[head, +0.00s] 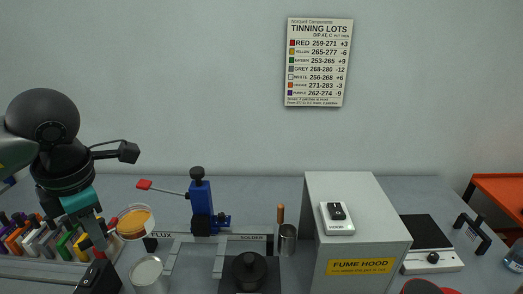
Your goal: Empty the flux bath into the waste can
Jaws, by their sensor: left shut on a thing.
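My left gripper (102,234) reaches down from the left and is shut on the flux bath (134,222), a small round dish with an amber-yellow face. The bath is held up off the bench and looks tilted, its amber face turned toward the camera. A pale round can (149,274), which looks like the waste can, stands below and slightly right of the bath. Its inside is hard to make out. I cannot tell whether any flux is falling. My right gripper is not in view.
Several coloured markers or spools (45,238) stand in a rack at left. A blue clamp stand (200,205) with a red-tipped lever is right of the bath. A dark pot (250,270), a metal cup (288,240) and the fume hood (352,225) stand farther right.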

